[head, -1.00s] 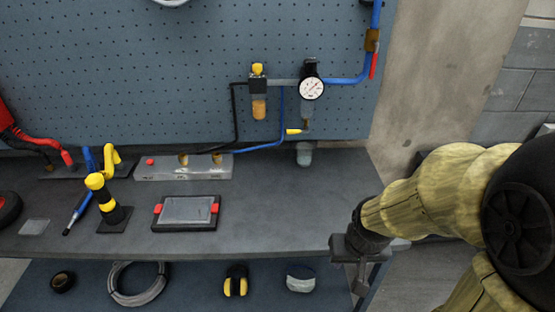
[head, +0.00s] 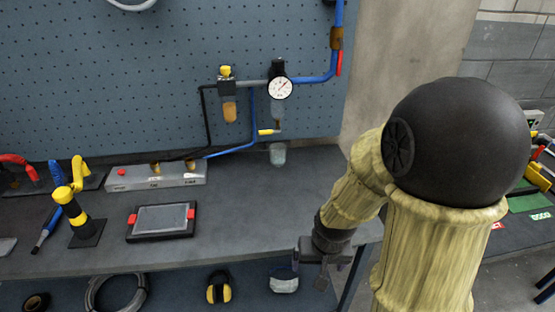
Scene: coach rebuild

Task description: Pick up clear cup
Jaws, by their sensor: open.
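A small clear cup (head: 277,154) stands at the back of the grey workbench (head: 240,215), close to the pegboard and below the pressure gauge. It is see-through and greyish, and its rim is near the regulator's drain fitting. I cannot tell whether they touch. My gripper (head: 322,282) hangs at the bench's front edge, to the right of and nearer than the cup. It is open, with nothing seen between its fingers, and well apart from the cup.
The pressure gauge (head: 280,88) and blue pipe (head: 315,79) are on the pegboard (head: 140,75) above the cup. A metal block (head: 157,175), a tablet (head: 161,220) and a yellow-black post (head: 76,213) stand left. The bench before the cup is clear.

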